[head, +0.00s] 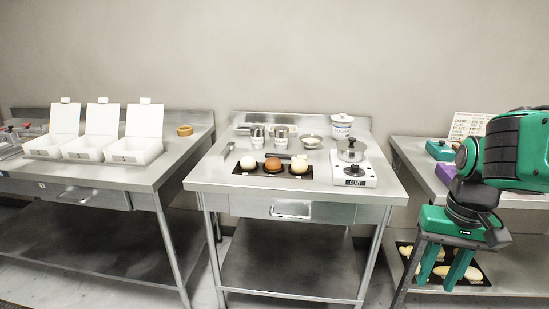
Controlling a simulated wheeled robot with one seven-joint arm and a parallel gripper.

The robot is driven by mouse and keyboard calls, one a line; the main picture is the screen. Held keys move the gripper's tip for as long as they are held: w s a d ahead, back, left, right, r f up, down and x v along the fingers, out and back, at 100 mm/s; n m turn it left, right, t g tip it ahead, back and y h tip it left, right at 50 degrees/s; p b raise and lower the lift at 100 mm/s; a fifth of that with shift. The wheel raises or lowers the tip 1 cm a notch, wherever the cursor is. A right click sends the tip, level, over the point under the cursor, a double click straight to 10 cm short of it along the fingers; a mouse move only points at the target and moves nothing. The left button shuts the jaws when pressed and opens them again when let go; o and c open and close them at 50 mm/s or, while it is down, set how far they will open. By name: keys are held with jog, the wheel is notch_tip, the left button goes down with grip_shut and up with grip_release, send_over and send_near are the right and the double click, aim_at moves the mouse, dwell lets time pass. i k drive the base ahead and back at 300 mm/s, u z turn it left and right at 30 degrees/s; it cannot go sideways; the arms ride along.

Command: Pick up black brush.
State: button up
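I cannot clearly make out a black brush. A thin, dark grey long-handled tool (228,150) lies at the left of the middle steel table (212,174); it is too small to tell whether it is a brush. My gripper (442,276) hangs at the right of the head view, pointing down, in front of the right table. Its two green fingers are apart with nothing held between them. It is well away from the tool.
The middle table holds a black tray (239,171) with several buns, metal canisters (257,137), a bowl (311,141), a white jar (341,127) and a burner with a pot (352,150). White lidded boxes (136,150) stand on the left table.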

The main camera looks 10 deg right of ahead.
aim_at(286, 156)
jog(key=z, duration=0.05)
jog(key=i, duration=1.35)
jog(key=z, duration=0.05)
